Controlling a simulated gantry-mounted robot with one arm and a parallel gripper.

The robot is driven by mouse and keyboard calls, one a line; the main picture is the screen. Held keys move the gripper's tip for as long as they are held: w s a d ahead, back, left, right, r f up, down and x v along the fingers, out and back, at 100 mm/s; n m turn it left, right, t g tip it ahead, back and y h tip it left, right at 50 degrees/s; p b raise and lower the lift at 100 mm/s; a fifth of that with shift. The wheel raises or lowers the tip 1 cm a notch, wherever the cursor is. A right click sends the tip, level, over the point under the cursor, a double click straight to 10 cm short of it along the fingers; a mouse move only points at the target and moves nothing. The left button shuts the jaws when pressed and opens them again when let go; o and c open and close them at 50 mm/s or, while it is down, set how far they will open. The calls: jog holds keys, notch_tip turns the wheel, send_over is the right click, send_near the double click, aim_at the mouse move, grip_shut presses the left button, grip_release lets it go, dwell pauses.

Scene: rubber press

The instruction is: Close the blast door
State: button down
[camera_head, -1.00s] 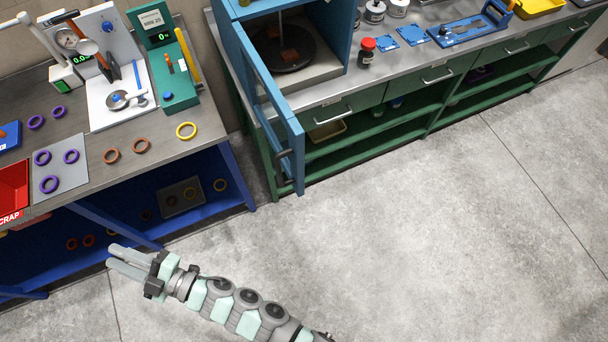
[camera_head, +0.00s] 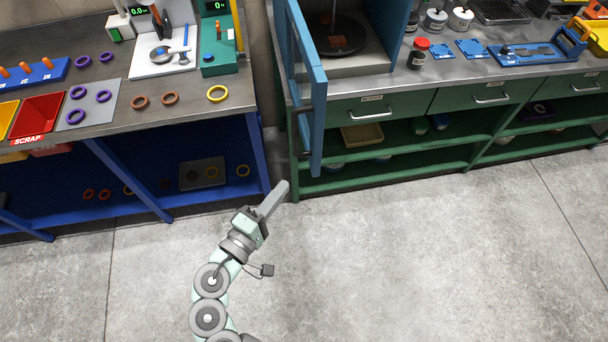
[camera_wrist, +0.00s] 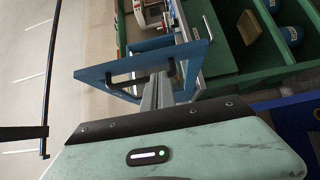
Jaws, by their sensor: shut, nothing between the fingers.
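The blue blast door (camera_head: 318,115) stands wide open, swung out toward me from the left side of the blue enclosure (camera_head: 402,22). Its frame shows as a long narrow panel, with a dark handle low on its near end. In the wrist view the door (camera_wrist: 190,55) lies just beyond the fingers, its black handle (camera_wrist: 120,80) left of them. My gripper (camera_head: 284,186) is shut and empty, just below the door's near end in the head view. In the wrist view its fingers (camera_wrist: 158,82) overlap the door; I cannot tell whether they touch it.
Inside the enclosure is a dark round plate (camera_head: 338,36). The green workbench (camera_head: 340,112) with drawers and shelves extends right. The blue bench (camera_head: 100,125) on the left holds rings and a red scrap bin (camera_head: 38,118). The concrete floor (camera_head: 440,260) is clear.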

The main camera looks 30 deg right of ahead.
aim_at(312, 150)
jog(key=x, duration=1)
jog(key=shift+p, duration=0.35)
